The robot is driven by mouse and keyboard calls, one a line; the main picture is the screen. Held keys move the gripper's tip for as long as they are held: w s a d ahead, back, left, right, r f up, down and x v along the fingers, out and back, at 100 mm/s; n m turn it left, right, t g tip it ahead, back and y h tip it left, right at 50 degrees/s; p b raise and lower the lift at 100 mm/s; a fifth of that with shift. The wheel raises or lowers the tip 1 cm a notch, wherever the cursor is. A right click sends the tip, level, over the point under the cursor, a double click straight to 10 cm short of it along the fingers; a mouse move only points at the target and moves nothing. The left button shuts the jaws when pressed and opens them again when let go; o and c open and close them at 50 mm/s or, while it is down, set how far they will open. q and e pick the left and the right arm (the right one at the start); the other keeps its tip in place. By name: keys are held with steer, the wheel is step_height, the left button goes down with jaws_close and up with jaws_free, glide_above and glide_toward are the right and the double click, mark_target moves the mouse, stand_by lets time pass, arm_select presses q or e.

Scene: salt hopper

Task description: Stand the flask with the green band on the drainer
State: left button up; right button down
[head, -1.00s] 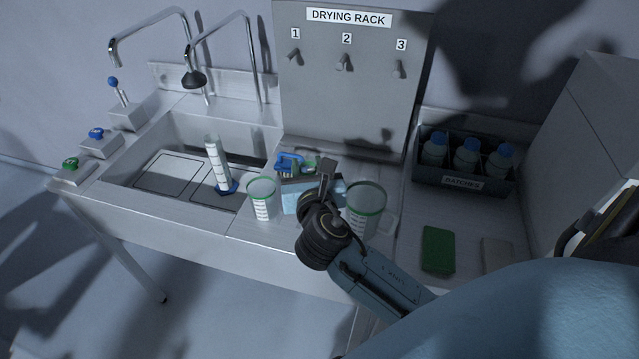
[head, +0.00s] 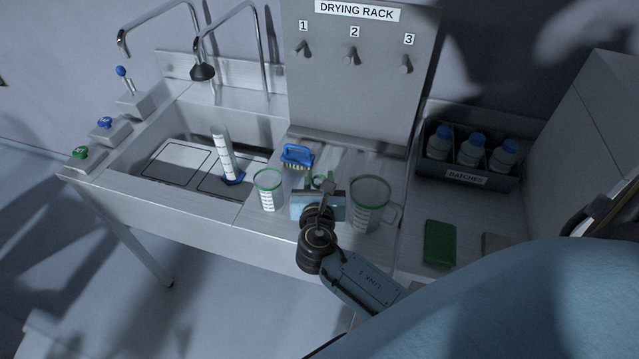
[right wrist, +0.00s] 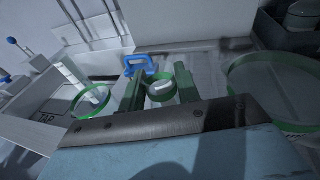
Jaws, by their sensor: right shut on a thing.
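My right gripper (head: 321,190) is over the steel counter between two green-rimmed vessels. In the right wrist view its two green fingers (right wrist: 158,88) are closed around a small round glass mouth with a green band, which looks like the flask (right wrist: 162,91). In the head view only a bit of green of this flask (head: 319,181) shows behind the gripper; its body and base are hidden, so I cannot tell whether it touches the counter. The ribbed steel surface (head: 335,160) below the drying rack board looks like the drainer. My left gripper is not in view.
A green-rimmed beaker (head: 269,192) stands left of the gripper and a larger jug (head: 370,205) close right. A blue brush (head: 297,156) lies behind. A measuring cylinder (head: 226,155) stands at the sink. A bottle crate (head: 467,178) and green sponge (head: 439,242) are right.

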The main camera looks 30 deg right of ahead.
steer(key=shift+f, duration=0.25)
steer(key=shift+f, duration=0.15)
steer(key=c, duration=1)
jaws_free()
steer(key=shift+s+a, duration=0.15)
steer(key=v, duration=1.1)
steer(key=shift+s+a+b, duration=0.15)
steer(key=shift+s+b, duration=0.1)
steer(key=shift+b, duration=0.15)
